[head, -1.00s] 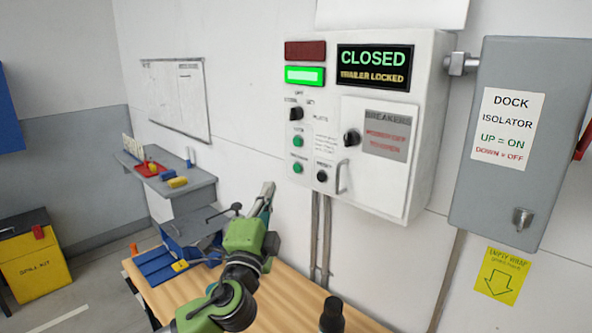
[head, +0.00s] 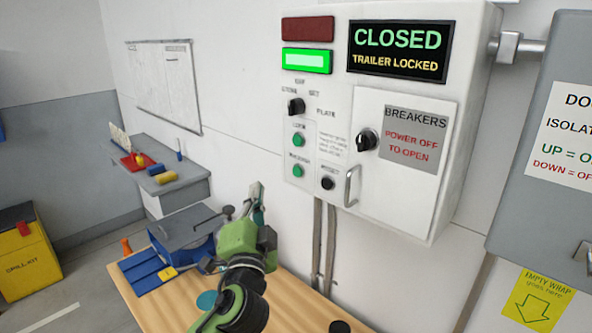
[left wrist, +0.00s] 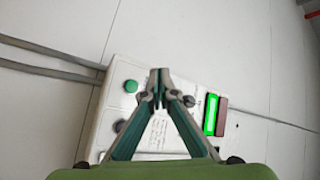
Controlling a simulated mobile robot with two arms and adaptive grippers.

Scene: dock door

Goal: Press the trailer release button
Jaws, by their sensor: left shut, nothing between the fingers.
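The white control box (head: 400,200) on the wall carries two green buttons, an upper one (head: 299,139) and a lower one (head: 298,170). Their labels are too small to read surely. A black button (head: 327,183) sits right of the lower one. The display (head: 400,52) reads CLOSED, TRAILER LOCKED. My left gripper (head: 257,188) is shut and empty, left of and below the buttons in the head view. In the left wrist view its tips (left wrist: 159,76) overlap the panel, near one green button (left wrist: 131,86); the other seems hidden behind the fingers. Contact does not show. My right gripper is not in view.
A breaker door (head: 410,165) with a handle (head: 351,187) is right of the buttons. The grey isolator box (head: 530,200) hangs farther right. Conduits (head: 324,245) run below the box.

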